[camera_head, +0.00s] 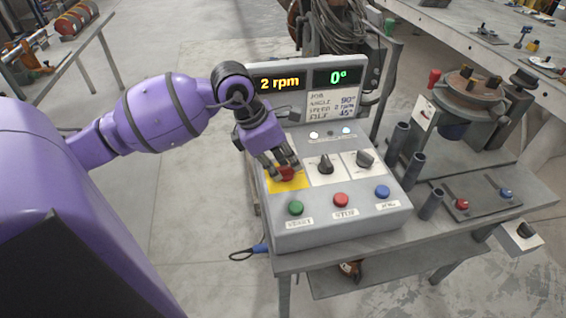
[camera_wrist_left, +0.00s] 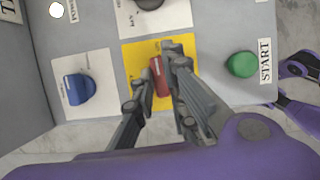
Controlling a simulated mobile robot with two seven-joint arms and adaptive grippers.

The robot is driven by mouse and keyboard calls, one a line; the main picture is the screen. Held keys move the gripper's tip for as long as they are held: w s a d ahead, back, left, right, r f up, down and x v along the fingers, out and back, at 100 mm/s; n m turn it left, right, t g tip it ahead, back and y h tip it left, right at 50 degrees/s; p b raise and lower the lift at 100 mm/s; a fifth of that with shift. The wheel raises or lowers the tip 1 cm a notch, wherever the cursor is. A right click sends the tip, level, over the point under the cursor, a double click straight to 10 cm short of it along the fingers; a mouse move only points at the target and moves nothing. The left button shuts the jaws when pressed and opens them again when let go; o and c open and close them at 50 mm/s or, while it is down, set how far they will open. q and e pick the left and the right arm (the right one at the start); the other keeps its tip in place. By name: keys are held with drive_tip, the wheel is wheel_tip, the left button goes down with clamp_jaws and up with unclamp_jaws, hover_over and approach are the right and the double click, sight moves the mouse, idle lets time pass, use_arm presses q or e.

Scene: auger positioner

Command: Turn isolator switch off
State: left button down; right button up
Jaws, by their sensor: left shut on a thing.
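The isolator switch has a red handle (camera_head: 287,174) on a yellow plate (camera_head: 299,183), at the left of the grey control box's sloping panel (camera_head: 320,222). In the left wrist view the red handle (camera_wrist_left: 157,78) stands roughly upright in the picture on the yellow plate (camera_wrist_left: 130,64). My left gripper (camera_head: 280,167) reaches down onto the switch. In the left wrist view the left gripper (camera_wrist_left: 161,72) is shut on the red handle, with one finger on each side. The fingers partly hide the handle and plate. My right gripper is in neither view.
Two black knobs (camera_head: 325,164) (camera_head: 366,159) sit right of the switch. Green START (camera_head: 295,208), red STOP (camera_head: 341,200) and blue (camera_head: 382,191) buttons line the front. A display (camera_head: 306,78) reads 2 rpm and 0°. Dark upright tubes (camera_head: 413,170) stand right of the box.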

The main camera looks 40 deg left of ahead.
use_arm(q)
drive_tip(key=n+y, duration=0.1)
drive_tip(key=n, duration=0.1)
drive_tip(key=shift+n+t, duration=0.3)
drive_tip(key=shift+n, duration=0.1)
drive_tip(key=n+y+b, duration=0.1)
drive_tip(key=n, duration=0.1)
drive_tip(key=shift+d+n+t, duration=0.15)
drive_tip(key=shift+n+t, duration=0.15)
drive_tip(key=shift+n, duration=0.1)
drive_tip(key=n+y+b, duration=0.2)
drive_tip(key=n, duration=0.3)
drive_tip(key=shift+d, duration=0.15)
drive_tip(key=shift+n+y, duration=0.4)
drive_tip(key=shift+n, duration=0.7)
drive_tip(key=n+g+y, duration=0.1)
drive_tip(key=n, duration=0.2)
drive_tip(key=shift+d+n+b, duration=0.1)
drive_tip(key=shift+n+b, duration=0.2)
drive_tip(key=shift+n+g, duration=0.3)
drive_tip(key=shift+n, duration=0.4)
drive_tip(key=shift+y, duration=0.3)
